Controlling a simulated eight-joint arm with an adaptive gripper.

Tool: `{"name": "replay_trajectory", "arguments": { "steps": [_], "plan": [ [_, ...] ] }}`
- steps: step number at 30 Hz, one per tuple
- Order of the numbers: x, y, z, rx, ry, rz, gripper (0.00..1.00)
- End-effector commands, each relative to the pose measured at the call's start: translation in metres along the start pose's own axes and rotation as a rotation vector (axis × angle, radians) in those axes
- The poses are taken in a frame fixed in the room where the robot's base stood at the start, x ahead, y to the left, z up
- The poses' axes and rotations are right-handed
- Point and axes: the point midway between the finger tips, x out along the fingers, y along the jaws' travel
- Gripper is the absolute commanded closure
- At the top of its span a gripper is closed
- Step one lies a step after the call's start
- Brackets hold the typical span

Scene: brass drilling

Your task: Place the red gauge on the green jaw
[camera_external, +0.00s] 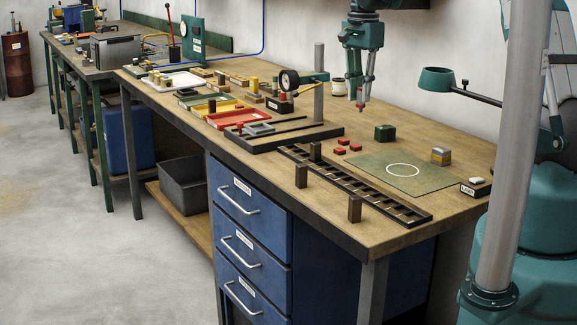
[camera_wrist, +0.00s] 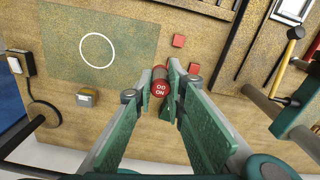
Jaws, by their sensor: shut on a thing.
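My gripper (camera_external: 362,98) hangs above the back right of the bench, pointing down. Its fingertips are shut on the red gauge (camera_wrist: 160,80), a red cylinder with white lettering on its end in the wrist view. In the external view only a small red bit of the gauge (camera_external: 360,106) shows at the fingertips. A dark green block (camera_external: 384,132), which may be the green jaw, stands on the bench below and slightly right of my gripper, apart from the gauge. In the wrist view, green shows between my fingers below the gauge; I cannot tell block from finger there.
Small red blocks (camera_external: 341,150) lie near the green block. A green mat with a white circle (camera_external: 380,183) and a grey-yellow block (camera_external: 440,156) are to the right. A black slotted rack (camera_external: 375,193) with upright posts lies in front. A dial-gauge stand (camera_external: 319,85) rises at left.

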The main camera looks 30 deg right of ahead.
Motion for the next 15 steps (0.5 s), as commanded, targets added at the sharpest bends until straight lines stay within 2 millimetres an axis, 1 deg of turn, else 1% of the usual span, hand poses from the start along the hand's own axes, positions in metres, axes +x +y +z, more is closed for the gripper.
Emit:
{"name": "replay_trajectory", "arguments": {
  "steps": [1, 3, 6, 9, 12, 15],
  "plan": [
    [-0.003, -0.005, -0.021, 0.004, 0.000, 0.000, 0.99],
    [-0.006, -0.012, -0.046, 0.005, 0.000, 0.000, 0.99],
    [-0.009, -0.018, -0.080, 0.004, 0.000, -0.001, 0.99],
    [-0.012, -0.023, -0.110, 0.003, 0.000, -0.001, 0.99],
    [-0.014, -0.025, -0.134, 0.003, 0.000, -0.002, 0.99],
    [-0.015, -0.026, -0.150, 0.001, 0.000, -0.002, 0.99]
  ]
}}
